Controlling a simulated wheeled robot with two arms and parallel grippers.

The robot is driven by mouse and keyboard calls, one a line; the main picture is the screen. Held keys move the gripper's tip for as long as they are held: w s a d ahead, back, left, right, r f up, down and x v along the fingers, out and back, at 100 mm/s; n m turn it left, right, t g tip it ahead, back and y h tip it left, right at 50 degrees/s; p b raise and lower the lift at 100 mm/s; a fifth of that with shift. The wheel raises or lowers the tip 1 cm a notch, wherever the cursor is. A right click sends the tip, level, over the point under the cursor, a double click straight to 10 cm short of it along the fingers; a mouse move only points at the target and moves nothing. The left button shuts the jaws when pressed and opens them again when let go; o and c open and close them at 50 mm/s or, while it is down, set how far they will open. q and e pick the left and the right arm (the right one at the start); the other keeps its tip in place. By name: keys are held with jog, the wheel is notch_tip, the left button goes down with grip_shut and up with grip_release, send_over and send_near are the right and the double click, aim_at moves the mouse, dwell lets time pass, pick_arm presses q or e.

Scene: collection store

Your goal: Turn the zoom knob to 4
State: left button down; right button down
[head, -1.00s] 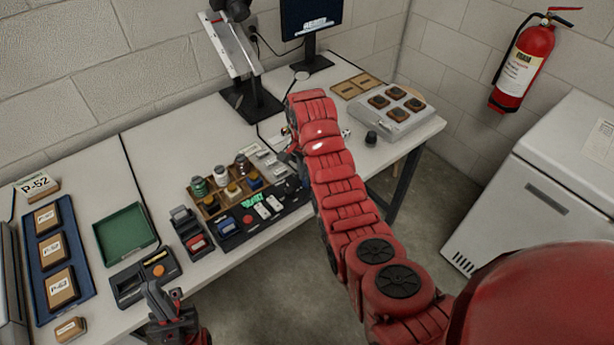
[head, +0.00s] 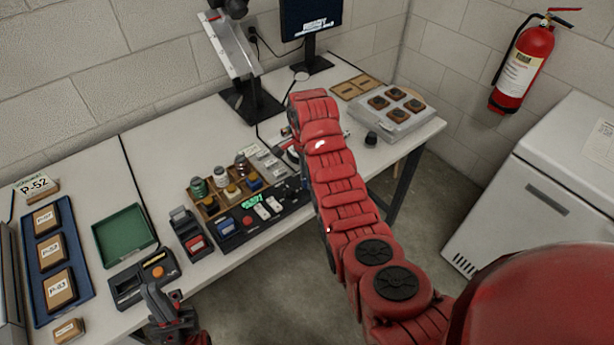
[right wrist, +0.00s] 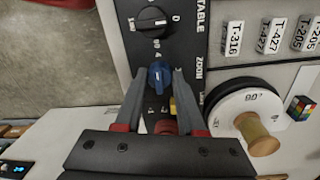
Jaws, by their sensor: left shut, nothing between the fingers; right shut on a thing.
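The zoom knob (right wrist: 159,76) is small and blue, on a black panel (right wrist: 192,50) beside the printed word ZOOM in the right wrist view. My right gripper (right wrist: 160,83) is shut on it, one grey finger on each side. White marks sit just above the knob, but I cannot read its setting surely. A black knob (right wrist: 152,20) beside the word TABLE sits above it. In the head view my right arm covers its own gripper and the zoom knob. My left gripper (head: 170,308) is shut and empty near the table's front edge.
In the right wrist view a white dial wheel (right wrist: 248,108) with a wooden handle stands right of the knob. In the head view a box of bottles (head: 228,190), a green tray (head: 124,236) and a blue tray (head: 78,290) occupy the table (head: 165,150).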

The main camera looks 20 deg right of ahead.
aim_at(305, 179)
jog(key=c, duration=0.5)
grip_release()
jog(key=r+p, duration=0.1)
jog(key=r, duration=0.1)
jog(key=r+p, duration=0.2)
jog(key=r, duration=0.1)
jog(key=r+p, duration=0.1)
jog(key=r, duration=0.2)
jog(key=shift+w+a+p, duration=0.15)
jog(key=shift+w+p, duration=0.1)
jog(key=shift+p, duration=0.1)
jog(key=r, duration=0.9)
jog(key=shift+w+r+b, duration=0.2)
jog(key=shift+b, duration=0.1)
